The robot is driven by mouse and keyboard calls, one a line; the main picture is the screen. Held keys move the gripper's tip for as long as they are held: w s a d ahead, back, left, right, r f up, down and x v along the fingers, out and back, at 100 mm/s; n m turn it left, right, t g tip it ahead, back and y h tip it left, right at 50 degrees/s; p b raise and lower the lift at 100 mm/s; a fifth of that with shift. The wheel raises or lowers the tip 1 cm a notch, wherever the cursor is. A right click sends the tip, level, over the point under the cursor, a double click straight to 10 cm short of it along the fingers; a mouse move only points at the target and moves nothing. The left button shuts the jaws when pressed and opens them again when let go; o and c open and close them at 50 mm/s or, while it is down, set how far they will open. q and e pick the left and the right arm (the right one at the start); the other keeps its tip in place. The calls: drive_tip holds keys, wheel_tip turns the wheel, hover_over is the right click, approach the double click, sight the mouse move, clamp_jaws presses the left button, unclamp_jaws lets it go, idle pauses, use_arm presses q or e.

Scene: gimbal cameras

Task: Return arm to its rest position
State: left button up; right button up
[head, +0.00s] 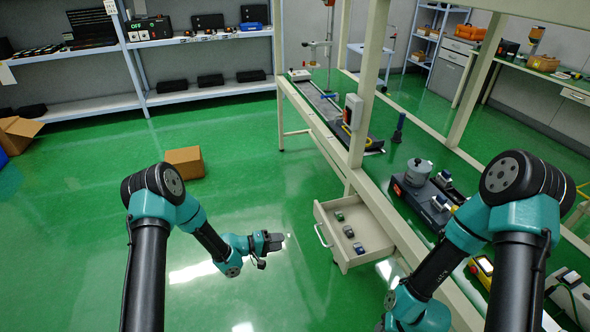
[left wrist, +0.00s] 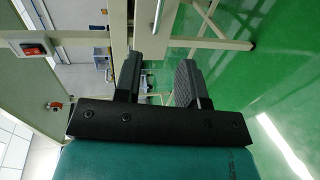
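My left arm comes in from the left in the head view and reaches over the green floor. Its gripper (head: 274,241) is beside the open drawer (head: 348,257), apart from it. In the left wrist view the left gripper (left wrist: 158,82) has its two dark fingers spread with a gap and nothing between them. My right arm (head: 450,240) stands at the right of the head view, in front of the workbench. Its gripper is below the picture and cannot be seen.
The pulled-out drawer holds several small dark items (head: 348,231) and juts from the cream workbench (head: 395,240). A cardboard box (head: 185,162) sits on the floor behind the left arm. Shelves (head: 205,88) line the back wall. Open green floor lies around the left gripper.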

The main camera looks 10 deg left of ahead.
use_arm(q)
drive_tip(key=s+a+f+m+g+y, duration=0.1)
drive_tip(key=s+a+y, duration=0.3)
drive_tip(key=s, duration=0.9)
drive_tip(key=s+a+m+g+y, duration=0.2)
drive_tip(key=s+a+g+y, duration=0.2)
drive_tip(key=s, duration=1)
drive_tip(key=shift+f+g+y, duration=0.3)
drive_tip(key=shift+f+y, duration=0.1)
drive_tip(key=shift+y, duration=0.8)
